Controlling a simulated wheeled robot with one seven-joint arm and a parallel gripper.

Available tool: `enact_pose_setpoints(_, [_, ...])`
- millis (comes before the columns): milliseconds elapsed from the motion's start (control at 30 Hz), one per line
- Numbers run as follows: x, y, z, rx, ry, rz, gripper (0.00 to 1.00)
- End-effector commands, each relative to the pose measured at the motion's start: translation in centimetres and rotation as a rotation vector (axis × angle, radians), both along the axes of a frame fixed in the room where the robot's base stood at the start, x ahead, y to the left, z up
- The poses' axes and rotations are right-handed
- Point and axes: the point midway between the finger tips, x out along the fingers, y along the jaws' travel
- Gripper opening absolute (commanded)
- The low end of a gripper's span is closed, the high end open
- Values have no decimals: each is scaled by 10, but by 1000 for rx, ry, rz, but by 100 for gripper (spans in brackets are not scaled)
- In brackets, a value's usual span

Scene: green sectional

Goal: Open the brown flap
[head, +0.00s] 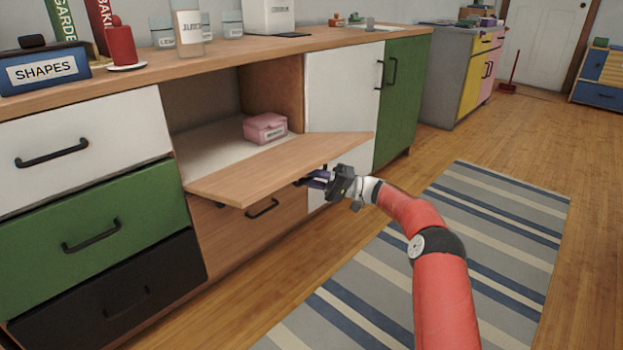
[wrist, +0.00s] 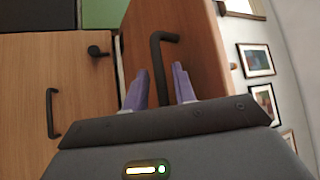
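The brown flap (head: 275,168) is hinged down and stands out from the cabinet, about level, with its compartment open behind it. In the wrist view, the flap (wrist: 205,60) fills the upper middle, and its black bar handle (wrist: 157,62) runs down between my gripper's purple fingers (wrist: 161,88). The fingers are parted, with a gap visible beside the handle. In the head view, my gripper (head: 312,180) is at the flap's front edge, towards its right end. The flap's outer face and handle are mostly hidden there.
A pink box (head: 265,128) sits inside the compartment. A brown drawer (head: 245,225) is below the flap, with white, green and black drawers to the left. White (head: 340,80) and green (head: 400,90) doors are to the right. Floor and a striped rug (head: 500,225) lie in front.

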Motion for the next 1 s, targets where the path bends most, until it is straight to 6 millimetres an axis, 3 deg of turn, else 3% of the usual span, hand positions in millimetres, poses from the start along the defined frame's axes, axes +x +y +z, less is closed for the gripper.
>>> enact_pose_setpoints(333, [1,-6,3,6,-6,-2,32])
enact_pose_setpoints(733, [9,-66,-17,5,-4,-5,32])
enact_pose_setpoints(1000, [10,-76,-20,3,-4,-4,32])
